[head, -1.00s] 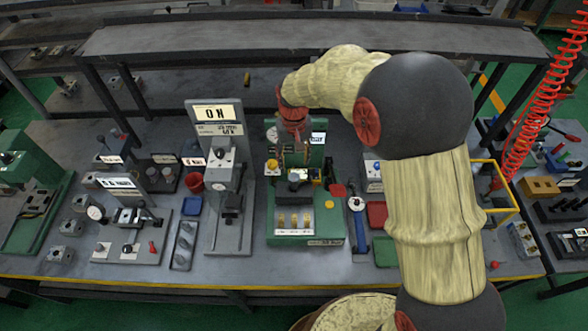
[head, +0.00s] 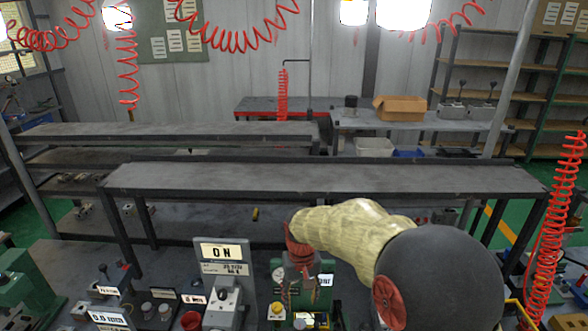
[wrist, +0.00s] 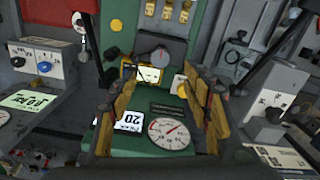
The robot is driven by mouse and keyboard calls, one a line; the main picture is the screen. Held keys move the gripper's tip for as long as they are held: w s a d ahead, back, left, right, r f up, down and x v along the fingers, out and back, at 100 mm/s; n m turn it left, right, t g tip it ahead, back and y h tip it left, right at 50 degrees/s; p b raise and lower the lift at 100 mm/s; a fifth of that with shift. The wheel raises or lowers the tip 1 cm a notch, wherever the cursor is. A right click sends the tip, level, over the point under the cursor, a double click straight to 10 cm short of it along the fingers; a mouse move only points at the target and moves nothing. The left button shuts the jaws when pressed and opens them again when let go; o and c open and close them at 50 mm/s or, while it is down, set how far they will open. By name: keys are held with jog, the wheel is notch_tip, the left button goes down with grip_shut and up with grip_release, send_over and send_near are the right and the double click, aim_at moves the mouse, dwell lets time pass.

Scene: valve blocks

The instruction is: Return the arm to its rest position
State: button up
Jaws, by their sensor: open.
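My arm, in a cream sleeve with dark and red joints, reaches over the bench to the green test station (head: 322,296) in the head view. My gripper (head: 297,292) hangs from its red wrist in front of the station's gauge panel. In the wrist view my gripper (wrist: 160,76) is open, with its two worn yellow fingers apart and nothing held between them. Beyond and between the fingers show the green station (wrist: 150,138), a round gauge (wrist: 170,133), a small display reading 20 (wrist: 129,121) and a dark knob (wrist: 160,57).
A grey unit with an ON sign (head: 221,252) stands close to the left of my gripper. A raised shelf (head: 320,178) runs behind the bench. A red coiled hose (head: 550,235) hangs at the right. The lower bench is cut off in the head view.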

jog(key=s+d+r+t+b, duration=0.2)
jog(key=s+d, duration=0.3)
jog(key=s, duration=0.3)
jog(key=s+d+r+m+t+b, duration=0.1)
jog(key=s+d+r+b, duration=0.2)
jog(key=s, duration=0.6)
jog(key=s+d+r+m+t+b, duration=0.1)
jog(key=s+d+r+t+b, duration=0.1)
jog(key=s+d+b, duration=0.3)
jog(key=s+d+r, duration=0.1)
jog(key=s+d, duration=0.2)
jog(key=s, duration=0.1)
jog(key=shift+s+d+t+b, duration=0.25)
jog(key=shift+d+t+b, duration=0.05)
jog(key=shift+b, duration=0.1)
jog(key=shift+c, duration=0.4)
dwell(0.4)
